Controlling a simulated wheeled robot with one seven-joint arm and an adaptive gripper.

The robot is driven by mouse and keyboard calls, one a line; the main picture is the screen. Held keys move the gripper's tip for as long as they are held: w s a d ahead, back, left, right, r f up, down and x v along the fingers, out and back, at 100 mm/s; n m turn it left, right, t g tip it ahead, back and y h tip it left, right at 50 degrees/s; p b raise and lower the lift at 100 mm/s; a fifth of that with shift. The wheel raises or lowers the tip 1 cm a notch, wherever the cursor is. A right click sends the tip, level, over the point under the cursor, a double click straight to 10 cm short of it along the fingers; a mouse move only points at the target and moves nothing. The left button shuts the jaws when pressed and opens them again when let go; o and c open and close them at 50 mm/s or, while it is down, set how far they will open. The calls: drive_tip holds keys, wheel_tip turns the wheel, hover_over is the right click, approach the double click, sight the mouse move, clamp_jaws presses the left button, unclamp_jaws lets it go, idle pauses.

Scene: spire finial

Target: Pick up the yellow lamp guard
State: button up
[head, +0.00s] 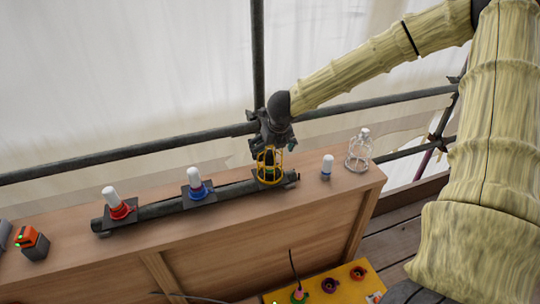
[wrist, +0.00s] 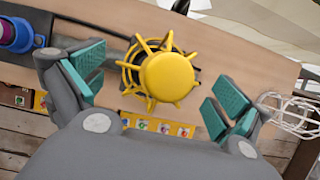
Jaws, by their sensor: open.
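The yellow lamp guard (head: 269,167) is a wire cage with a round cap, upright on the bracket at the right end of the dark bar on the wooden bench. In the wrist view its round yellow cap and spokes (wrist: 166,77) are seen from above. My gripper (head: 270,146) is just above and around the top of the guard. In the wrist view my gripper (wrist: 152,92) is open, with teal pads on both sides of the guard and a gap on each side. Something dark inside the cage is mostly hidden.
On the bar stand a white-topped red lamp (head: 119,208) and a blue one (head: 196,187). A small white-topped lamp (head: 326,167) and a clear wire cage (head: 359,150) stand to the right. An orange device (head: 33,243) is far left. A yellow panel (head: 325,284) sits below. Scaffold pipes run behind.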

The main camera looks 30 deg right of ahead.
drive_tip(key=shift+x, duration=1.4)
drive_tip(key=shift+a, duration=0.1)
drive_tip(key=c, duration=0.9)
